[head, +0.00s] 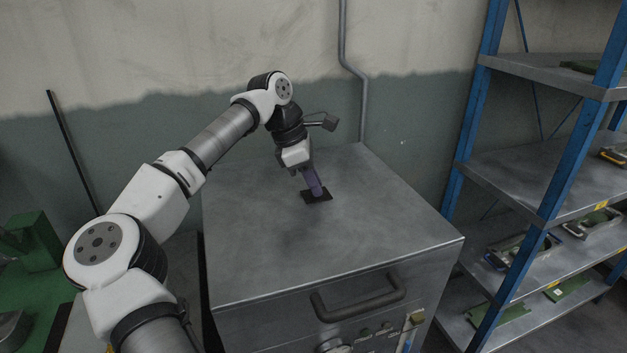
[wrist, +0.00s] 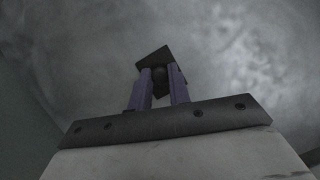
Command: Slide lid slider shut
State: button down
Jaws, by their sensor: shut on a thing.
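The lid slider (head: 326,197) is a small dark plate on the grey metal top of a cabinet, a little behind the middle of that top. In the wrist view the lid slider (wrist: 153,57) shows as a dark square behind my fingertips, with a round dark knob between them. My gripper (head: 316,194) reaches down to it from above, with purple fingers; it also shows in the wrist view (wrist: 160,74). The fingers are shut on the knob. Any opening under the plate is hidden, so I cannot tell how far it is slid.
The cabinet top (head: 270,250) is otherwise bare. A handle (head: 358,305) is on the cabinet's front, with small fittings below. A blue-framed shelf rack (head: 560,170) with several mould parts stands at the right. A pipe (head: 343,40) runs down the wall behind. Green machinery (head: 40,260) is at the left.

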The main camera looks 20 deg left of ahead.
aim_at(305, 197)
jog(key=shift+s+a, duration=0.5)
jog(key=shift+a, duration=0.25)
jog(key=shift+s+a, duration=0.45)
jog(key=shift+a, duration=0.25)
jog(key=c, duration=1.3)
grip_release()
jog(key=shift+a, duration=0.1)
jog(key=shift+r, duration=0.1)
jog(key=b+v, duration=0.2)
jog(key=v, duration=1.1)
jog(key=shift+r, duration=0.3)
jog(key=shift+s, duration=0.1)
